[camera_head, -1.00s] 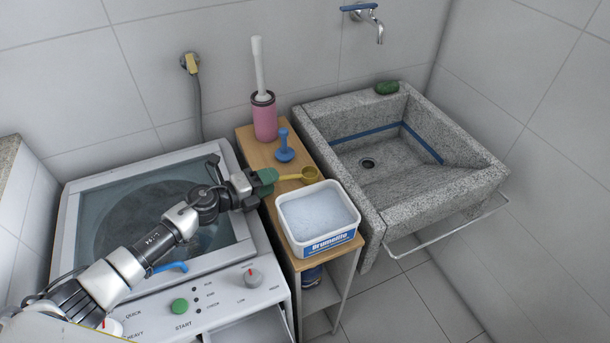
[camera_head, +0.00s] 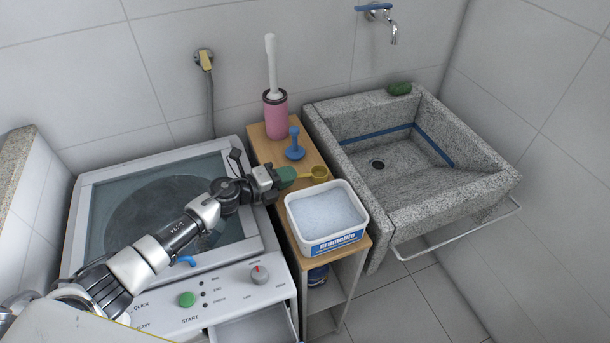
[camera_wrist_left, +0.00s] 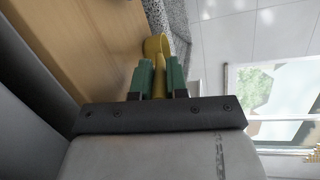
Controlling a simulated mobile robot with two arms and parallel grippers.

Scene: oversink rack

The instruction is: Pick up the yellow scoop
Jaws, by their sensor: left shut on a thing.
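The yellow scoop (camera_head: 319,172) is over the narrow wooden shelf top, behind the white tub of powder. My left gripper (camera_head: 287,175) has green fingertips and reaches in from the left over the washing machine. It is shut on the scoop's handle. In the left wrist view, the scoop's handle lies between the two green fingers (camera_wrist_left: 158,80), with its round cup (camera_wrist_left: 156,45) beyond them. I cannot tell whether the scoop touches the wood. My right gripper is not in view.
The white tub (camera_head: 326,216) stands at the front of the wooden shelf (camera_head: 262,152). A blue stopper-like object (camera_head: 295,147) and a pink brush holder (camera_head: 275,115) stand behind the scoop. The stone sink (camera_head: 420,150) is to the right, the washing machine (camera_head: 225,270) to the left.

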